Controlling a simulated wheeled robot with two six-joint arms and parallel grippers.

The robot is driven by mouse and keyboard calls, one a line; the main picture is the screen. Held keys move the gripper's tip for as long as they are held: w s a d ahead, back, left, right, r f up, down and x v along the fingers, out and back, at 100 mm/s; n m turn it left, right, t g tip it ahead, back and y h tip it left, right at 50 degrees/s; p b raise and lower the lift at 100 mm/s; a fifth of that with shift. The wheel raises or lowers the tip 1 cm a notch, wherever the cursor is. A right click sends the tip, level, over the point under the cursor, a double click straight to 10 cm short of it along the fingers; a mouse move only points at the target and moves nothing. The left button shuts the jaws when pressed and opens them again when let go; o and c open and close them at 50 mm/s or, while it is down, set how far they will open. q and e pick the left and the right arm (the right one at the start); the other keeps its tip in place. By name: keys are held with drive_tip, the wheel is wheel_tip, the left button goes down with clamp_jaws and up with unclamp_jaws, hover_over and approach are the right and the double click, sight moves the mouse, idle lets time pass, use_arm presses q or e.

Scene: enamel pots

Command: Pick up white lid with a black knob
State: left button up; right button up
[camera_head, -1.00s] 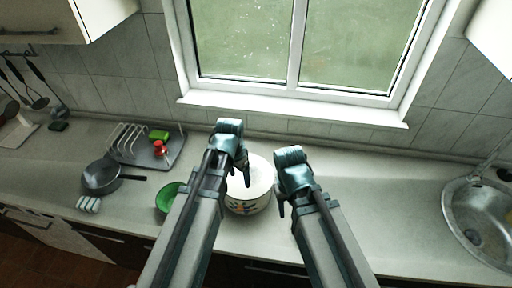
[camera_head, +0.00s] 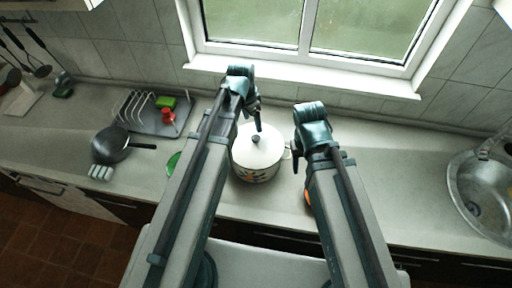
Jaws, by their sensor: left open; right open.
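The white lid (camera_head: 268,151) with a black knob (camera_head: 256,139) sits on a white enamel pot (camera_head: 258,175) with a painted pattern, on the counter below the window. My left gripper (camera_head: 257,122) is open and hangs just above the knob; it looks apart from it, though the exact gap is hard to judge. My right gripper (camera_head: 296,160) is open and empty, to the right of the pot, near its side handle. My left forearm hides part of the pot's left side.
A green bowl (camera_head: 173,163) is partly behind my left arm. A dark pan (camera_head: 112,146) and a dish rack (camera_head: 150,116) stand on the left. An orange thing (camera_head: 308,199) shows beside my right arm. A steel sink (camera_head: 482,192) is at right. The counter (camera_head: 400,175) before it is clear.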

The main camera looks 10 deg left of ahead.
use_arm(q)
drive_tip(key=b, duration=0.4)
hover_over(256, 138)
drive_tip(key=f, duration=0.5)
drive_tip(key=shift+s+a+f, duration=0.1)
drive_tip(key=shift+s+a, duration=0.15)
drive_tip(key=shift+a, duration=0.1)
drive_tip(key=f+b, duration=0.5)
drive_tip(key=shift+w+d+f, duration=0.15)
drive_tip(key=shift+w+d, duration=0.05)
drive_tip(key=shift+d, duration=0.05)
drive_tip(key=shift+c, duration=0.2)
clamp_jaws()
